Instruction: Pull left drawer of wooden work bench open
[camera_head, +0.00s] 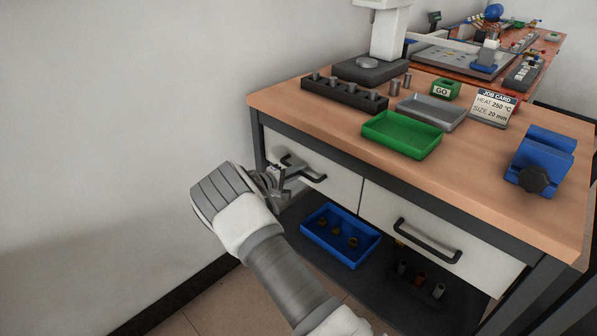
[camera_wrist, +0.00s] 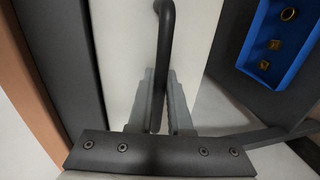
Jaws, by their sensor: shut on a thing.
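The wooden work bench (camera_head: 480,180) has two white drawers side by side under its top. The left drawer (camera_head: 338,187) has a dark bar handle (camera_head: 318,177) and looks flush with the bench front. My gripper (camera_head: 285,178) is at the left part of this handle. In the wrist view, the gripper's fingers (camera_wrist: 160,105) stand on both sides of the black handle (camera_wrist: 165,30) and are shut on it. The fingertips are partly hidden in the head view. The right drawer (camera_head: 470,265) is shut, with its own dark handle (camera_head: 428,241).
A lower shelf holds a blue tray (camera_head: 318,222) with small brass-coloured parts, and several small cylinders stand further right. The bench top carries a green tray (camera_head: 375,138), a grey tray (camera_head: 452,121), a job card and a blue vise (camera_head: 541,160). Free floor lies at lower left.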

